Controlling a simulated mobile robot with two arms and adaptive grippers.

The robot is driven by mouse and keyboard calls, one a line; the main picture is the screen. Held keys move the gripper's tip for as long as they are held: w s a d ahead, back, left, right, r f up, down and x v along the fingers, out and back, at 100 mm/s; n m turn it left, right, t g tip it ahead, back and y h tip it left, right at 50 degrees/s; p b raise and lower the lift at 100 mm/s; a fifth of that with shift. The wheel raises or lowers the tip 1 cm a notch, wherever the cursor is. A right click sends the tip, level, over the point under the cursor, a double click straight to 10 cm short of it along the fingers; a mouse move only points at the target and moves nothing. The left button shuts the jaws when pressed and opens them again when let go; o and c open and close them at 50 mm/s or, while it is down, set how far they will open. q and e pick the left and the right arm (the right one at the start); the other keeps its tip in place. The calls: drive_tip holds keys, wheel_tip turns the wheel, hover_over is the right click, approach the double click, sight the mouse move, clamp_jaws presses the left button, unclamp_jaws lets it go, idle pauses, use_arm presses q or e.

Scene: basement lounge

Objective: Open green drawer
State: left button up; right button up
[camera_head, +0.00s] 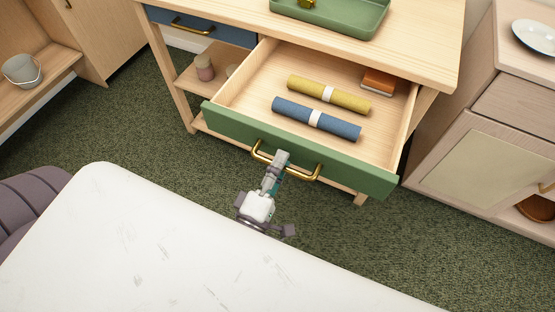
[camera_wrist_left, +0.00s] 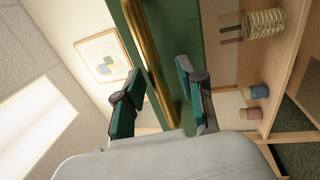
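The green drawer (camera_head: 232,127) stands pulled well out of the wooden cabinet (camera_head: 425,40) in the head view. Its brass handle (camera_head: 303,175) runs along the green front and also shows in the left wrist view (camera_wrist_left: 150,55). Inside the drawer lie a yellow roll (camera_head: 305,87), a blue roll (camera_head: 340,128) and a small orange-brown item (camera_head: 378,82). My left gripper (camera_head: 280,158) is at the handle. In the left wrist view my left gripper (camera_wrist_left: 160,90) has its fingers apart, one on each side of the handle bar, with gaps visible. My right gripper is not in view.
A large white surface (camera_head: 150,240) fills the lower left, with a purple padded seat (camera_head: 30,210) beside it. A blue drawer (camera_head: 215,27) is shut at left. A green tray (camera_head: 335,15) stands on top. Another cabinet (camera_head: 480,130) is at right. Green carpet lies around.

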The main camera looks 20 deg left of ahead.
use_arm(q)
drive_tip(key=s+f, duration=0.2)
drive_tip(key=s, duration=0.9)
drive_tip(key=shift+s+a, duration=0.2)
drive_tip(key=shift+s, duration=0.2)
drive_tip(key=shift+f, duration=0.1)
